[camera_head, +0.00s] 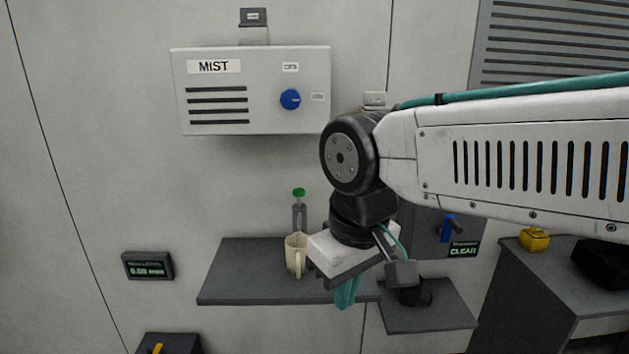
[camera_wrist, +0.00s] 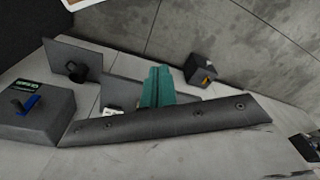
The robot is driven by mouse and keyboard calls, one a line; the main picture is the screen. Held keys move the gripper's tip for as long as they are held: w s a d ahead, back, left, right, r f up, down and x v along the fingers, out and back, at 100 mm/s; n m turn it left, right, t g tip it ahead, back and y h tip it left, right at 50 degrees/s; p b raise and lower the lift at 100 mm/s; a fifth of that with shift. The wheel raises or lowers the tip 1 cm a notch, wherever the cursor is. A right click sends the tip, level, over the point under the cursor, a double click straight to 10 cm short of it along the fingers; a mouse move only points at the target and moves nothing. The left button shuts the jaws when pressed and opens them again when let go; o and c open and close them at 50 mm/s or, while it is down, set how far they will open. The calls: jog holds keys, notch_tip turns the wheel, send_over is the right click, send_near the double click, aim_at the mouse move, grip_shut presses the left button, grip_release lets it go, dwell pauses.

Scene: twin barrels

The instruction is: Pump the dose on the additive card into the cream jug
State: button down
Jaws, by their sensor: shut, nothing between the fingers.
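The cream jug (camera_head: 294,258) stands upright on a grey shelf (camera_head: 245,272) in the head view, its handle towards my gripper. A slim grey bottle with a green top (camera_head: 299,192) stands just behind it. My gripper (camera_head: 347,293) points down to the right of the jug, apart from it, its teal fingers shut and empty near the shelf's front edge. The fingers (camera_wrist: 158,87) also show in the wrist view. I cannot make out which sign is the additive card; the small plate above the box (camera_head: 253,17) and another behind my arm (camera_head: 375,98) are unreadable.
A white MIST box (camera_head: 255,90) with a blue knob (camera_head: 290,99) hangs above the shelf. A lower shelf (camera_head: 430,318) holds a black object. A blue lever (camera_head: 447,229) and CLEAR display (camera_head: 463,250) are right. A display (camera_head: 148,265) hangs left. The shelf's left part is clear.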

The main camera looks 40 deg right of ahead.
aim_at(300, 189)
jog(key=shift+w, duration=0.1)
jog(key=w+d+r+m+t+h, duration=0.1)
jog(key=w+d+r+m+t, duration=0.1)
jog(key=w, duration=0.8)
jog(key=w+d+r+m+t+h, duration=0.2)
jog(key=w+d+r, duration=0.2)
jog(key=w+d, duration=0.3)
jog(key=w+d+r+m+t+h, duration=0.2)
jog(key=w+d+r, duration=0.1)
jog(key=w, duration=1.2)
jog(key=shift+w+d+m, duration=0.15)
jog(key=shift+d+m, duration=0.25)
jog(key=shift+d, duration=0.35)
jog(key=shift+f, duration=0.1)
jog(key=x, duration=2)
